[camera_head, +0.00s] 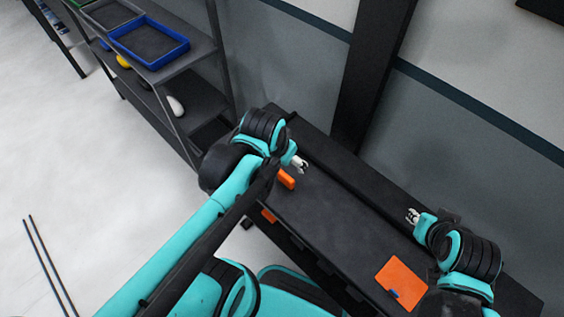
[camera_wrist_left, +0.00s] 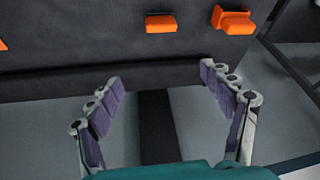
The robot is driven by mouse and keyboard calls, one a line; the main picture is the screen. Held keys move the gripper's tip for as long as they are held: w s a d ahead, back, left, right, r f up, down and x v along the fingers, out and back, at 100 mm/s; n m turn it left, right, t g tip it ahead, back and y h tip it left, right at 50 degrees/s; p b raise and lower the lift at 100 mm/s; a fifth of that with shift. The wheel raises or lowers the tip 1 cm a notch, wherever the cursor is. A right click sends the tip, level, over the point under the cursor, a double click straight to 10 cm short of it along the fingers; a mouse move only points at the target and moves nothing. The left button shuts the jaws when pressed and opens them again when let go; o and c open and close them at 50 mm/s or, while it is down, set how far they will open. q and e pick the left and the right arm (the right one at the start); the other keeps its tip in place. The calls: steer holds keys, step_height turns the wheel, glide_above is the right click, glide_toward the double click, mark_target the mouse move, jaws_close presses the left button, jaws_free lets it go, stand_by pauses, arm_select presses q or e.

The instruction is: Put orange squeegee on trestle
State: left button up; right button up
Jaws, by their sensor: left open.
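A small orange block-like piece (camera_head: 286,178) lies on the dark bench top (camera_head: 330,225), just below my left gripper (camera_head: 299,163). A second orange piece (camera_head: 268,215) shows at the bench's near edge. In the left wrist view are a short orange bar (camera_wrist_left: 160,23) and a thicker orange piece (camera_wrist_left: 232,22); I cannot tell for certain which is the squeegee. My left gripper (camera_wrist_left: 165,95) has its fingers spread, with nothing between them and the orange pieces beyond its tips. My right gripper (camera_head: 411,215) is above the bench's right part; its finger opening is unclear. No separate trestle is identifiable.
A flat orange sheet (camera_head: 402,277) with a small blue patch lies at the bench's right, near my right arm. A dark shelf rack (camera_head: 185,70) at upper left holds a blue tray (camera_head: 150,42). A wall and dark post stand behind the bench. The bench's middle is clear.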

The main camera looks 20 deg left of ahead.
arm_select(q)
steer(key=shift+s+d+r+n+t, duration=0.2)
steer(key=shift+s+r+n+t, duration=0.15)
steer(key=shift+s+r+t, duration=0.25)
steer(key=shift+s+d+r+n+t, duration=0.15)
steer(key=shift+s+r+n+t, duration=0.2)
steer(key=shift+s+t, duration=0.4)
